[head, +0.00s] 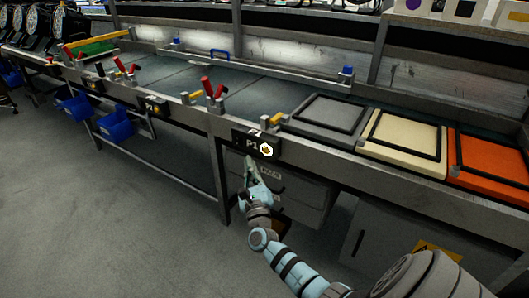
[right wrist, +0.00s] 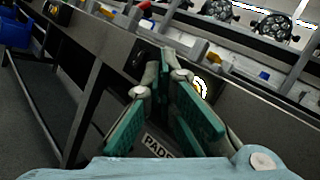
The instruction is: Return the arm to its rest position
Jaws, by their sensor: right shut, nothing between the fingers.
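My right arm reaches up from the bottom of the head view, in front of the long workbench (head: 190,118). The gripper is shut and empty, and appears apart from the bench front. My left arm and gripper are not in view.
Grey (head: 328,116), cream (head: 403,137) and orange (head: 490,162) framed trays sit on the bench at right. Red-handled clamps (head: 208,90) stand along its front edge. A blue bin (head: 115,125) hangs below. A grey drawer cabinet (head: 300,196) stands under the bench. Open floor (head: 90,220) lies left.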

